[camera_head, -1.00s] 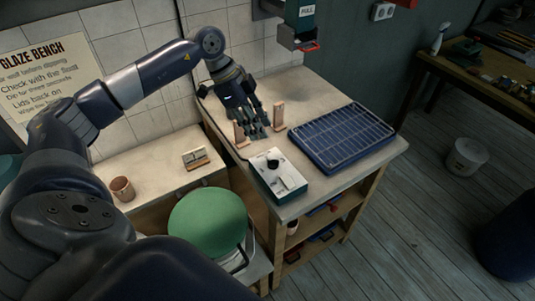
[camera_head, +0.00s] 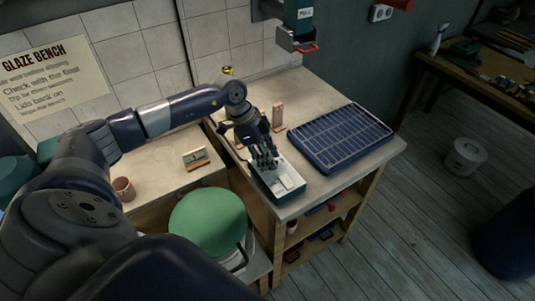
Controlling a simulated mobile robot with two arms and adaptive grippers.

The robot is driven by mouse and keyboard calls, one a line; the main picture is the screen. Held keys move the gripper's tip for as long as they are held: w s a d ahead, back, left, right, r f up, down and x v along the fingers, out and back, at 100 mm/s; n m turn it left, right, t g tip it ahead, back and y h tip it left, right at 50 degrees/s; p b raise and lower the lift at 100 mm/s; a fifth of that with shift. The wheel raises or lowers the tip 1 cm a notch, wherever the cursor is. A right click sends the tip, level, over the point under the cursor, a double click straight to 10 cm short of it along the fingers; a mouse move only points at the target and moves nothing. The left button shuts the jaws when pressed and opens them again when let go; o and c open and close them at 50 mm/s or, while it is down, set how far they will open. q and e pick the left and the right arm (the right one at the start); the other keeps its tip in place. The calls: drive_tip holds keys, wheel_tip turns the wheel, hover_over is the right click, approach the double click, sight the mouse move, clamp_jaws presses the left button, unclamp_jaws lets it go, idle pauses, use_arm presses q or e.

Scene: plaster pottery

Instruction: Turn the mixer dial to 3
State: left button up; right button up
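The mixer control box (camera_head: 288,184), pale-topped with teal sides, sits near the front edge of the bench. Its black dial, seen in the earlier frame, is now hidden behind my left gripper. My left gripper (camera_head: 264,163) points down over the back part of the box, at the dial's place. Its dark fingers are close together in the picture. I cannot tell whether they touch or grip the dial. The dial's setting cannot be read. My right gripper is not in view.
A blue gridded rack (camera_head: 341,137) lies to the right of the box. A copper-coloured upright piece (camera_head: 278,116) stands behind. A green round lid (camera_head: 208,222), a brown cup (camera_head: 123,188) and a small card stand (camera_head: 195,158) are at the left. A white bucket (camera_head: 465,156) is on the floor.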

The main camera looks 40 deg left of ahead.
use_arm(q)
drive_tip(key=shift+c, duration=0.8)
clamp_jaws()
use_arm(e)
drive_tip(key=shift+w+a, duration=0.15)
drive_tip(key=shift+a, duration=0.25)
use_arm(q)
drive_tip(key=shift+w, duration=0.1)
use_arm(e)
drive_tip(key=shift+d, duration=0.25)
